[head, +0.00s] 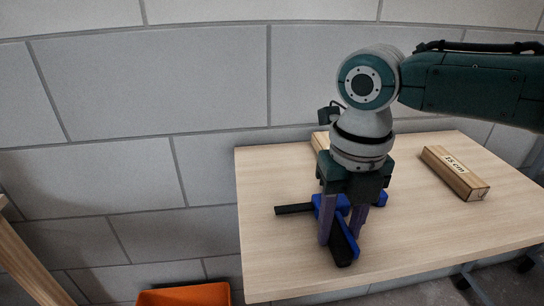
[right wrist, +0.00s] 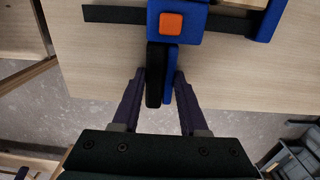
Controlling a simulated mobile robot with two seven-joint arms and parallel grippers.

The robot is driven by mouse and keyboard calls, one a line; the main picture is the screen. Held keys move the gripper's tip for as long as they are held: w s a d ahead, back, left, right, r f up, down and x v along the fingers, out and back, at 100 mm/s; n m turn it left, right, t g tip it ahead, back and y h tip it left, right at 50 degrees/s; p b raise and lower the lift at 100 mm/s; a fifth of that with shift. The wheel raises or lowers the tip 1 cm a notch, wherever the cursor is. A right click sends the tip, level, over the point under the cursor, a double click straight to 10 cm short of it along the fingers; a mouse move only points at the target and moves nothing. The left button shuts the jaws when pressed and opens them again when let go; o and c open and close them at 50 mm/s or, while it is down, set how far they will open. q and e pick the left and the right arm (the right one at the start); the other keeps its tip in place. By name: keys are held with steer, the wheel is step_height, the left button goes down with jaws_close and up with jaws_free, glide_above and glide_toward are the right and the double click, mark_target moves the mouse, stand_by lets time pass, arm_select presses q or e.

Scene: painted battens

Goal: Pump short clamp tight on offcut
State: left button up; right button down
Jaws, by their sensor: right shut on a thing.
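The short clamp (head: 345,240) lies on the table, with a blue body, black bar and an orange button that shows in the right wrist view (right wrist: 171,24). Its black grip and blue lever point toward the table's front edge. My right gripper (head: 342,232) comes down from above and is shut on the grip and lever, one purple finger on each side; they lie close together in the right wrist view. A pale wooden piece (right wrist: 238,3), probably the offcut, shows at that view's top edge by the bar, left of the blue end jaw. Its contact with the jaws is hidden.
A wooden batten marked 15 cm (head: 455,173) lies at the table's right. Another wooden piece (head: 320,141) is partly hidden behind my right gripper. The table (head: 285,265) is bare at the front left. An orange bin (head: 185,295) stands below, left of the table.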

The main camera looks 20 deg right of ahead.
steer(key=c, duration=0.6)
jaws_free()
steer(key=shift+o, duration=1.4)
steer(key=shift+d, duration=0.25)
steer(key=shift+o, duration=0.4)
steer(key=shift+s+d, duration=0.1)
steer(key=shift+d, duration=0.1)
